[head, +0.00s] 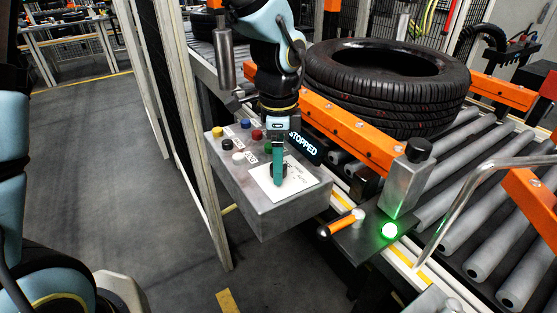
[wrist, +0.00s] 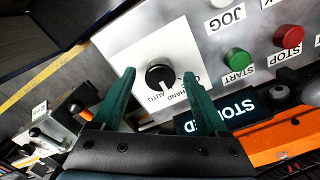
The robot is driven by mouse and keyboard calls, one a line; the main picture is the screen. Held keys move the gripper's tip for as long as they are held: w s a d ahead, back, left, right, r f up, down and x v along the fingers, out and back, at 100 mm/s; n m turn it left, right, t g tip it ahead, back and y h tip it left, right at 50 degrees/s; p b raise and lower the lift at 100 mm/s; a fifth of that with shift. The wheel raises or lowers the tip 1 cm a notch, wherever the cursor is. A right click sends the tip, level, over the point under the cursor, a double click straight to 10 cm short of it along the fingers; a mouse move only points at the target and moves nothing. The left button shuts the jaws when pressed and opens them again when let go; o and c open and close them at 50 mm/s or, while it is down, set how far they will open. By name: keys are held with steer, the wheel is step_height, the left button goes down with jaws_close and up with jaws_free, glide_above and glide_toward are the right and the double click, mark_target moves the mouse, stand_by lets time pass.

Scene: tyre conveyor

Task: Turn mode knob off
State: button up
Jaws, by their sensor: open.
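The mode knob (wrist: 160,76) is a black round knob on a white plate (wrist: 128,45) in the wrist view. Its white mark points toward the HAND and AUTO labels; I cannot tell which one exactly. A third label beside HAND is partly hidden by a finger. My gripper (wrist: 159,73) is open, its two green fingers on either side of the knob in this view, with no clear contact. In the head view my gripper (head: 278,152) points down at the plate (head: 299,181) on the grey control box (head: 285,217), and a finger partly hides the knob.
Several coloured buttons lie beside the plate, including a green START button (wrist: 237,61) and a red STOP button (wrist: 288,38). A display (head: 304,143) reads STOPPED. A tyre (head: 390,112) lies on the roller conveyor. An orange-handled lever (head: 338,225) and a lit green lamp (head: 390,230) are to the right.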

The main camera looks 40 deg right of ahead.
steer(key=shift+f, duration=0.1)
steer(key=shift+c, duration=0.4)
jaws_close()
